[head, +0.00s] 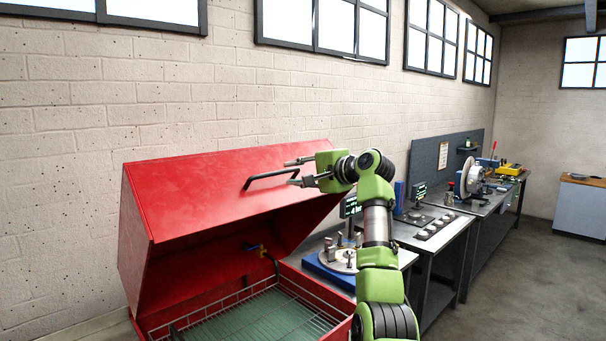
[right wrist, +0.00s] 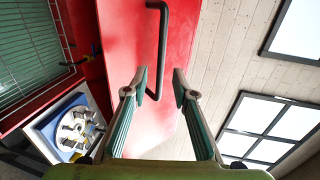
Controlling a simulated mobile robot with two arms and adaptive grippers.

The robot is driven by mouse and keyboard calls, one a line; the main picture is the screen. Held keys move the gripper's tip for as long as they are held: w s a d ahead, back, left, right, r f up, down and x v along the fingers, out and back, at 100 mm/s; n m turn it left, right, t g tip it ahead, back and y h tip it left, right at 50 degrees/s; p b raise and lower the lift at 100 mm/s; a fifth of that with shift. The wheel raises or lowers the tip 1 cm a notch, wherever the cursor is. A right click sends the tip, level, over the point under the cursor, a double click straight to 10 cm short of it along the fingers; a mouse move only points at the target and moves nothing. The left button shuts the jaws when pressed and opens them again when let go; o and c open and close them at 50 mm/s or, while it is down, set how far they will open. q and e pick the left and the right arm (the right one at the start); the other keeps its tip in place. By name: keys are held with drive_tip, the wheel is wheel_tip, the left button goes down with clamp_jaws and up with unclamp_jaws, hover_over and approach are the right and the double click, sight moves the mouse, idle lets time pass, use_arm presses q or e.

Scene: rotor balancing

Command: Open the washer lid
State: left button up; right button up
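The red washer (head: 128,250) stands at the left with its lid (head: 215,188) raised and tilted, the inside showing beneath. A black bar handle (head: 268,177) is on the lid's sloping face; it also shows in the right wrist view (right wrist: 163,40). My right gripper (head: 290,173) is open at the right end of the handle. In the right wrist view, the handle's near end lies between the two spread fingers (right wrist: 160,78), closer to the left finger; I cannot tell whether it touches. My left gripper is not in view.
A wire basket (head: 245,312) over a green bottom sits inside the washer. Just right stands a bench with a blue-based round fixture (head: 335,262). Further workbenches (head: 440,232) run along the wall. Open floor (head: 535,285) lies at the right.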

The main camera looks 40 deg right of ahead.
drive_tip(key=v, duration=0.3)
drive_tip(key=shift+s, duration=0.1)
idle(0.5)
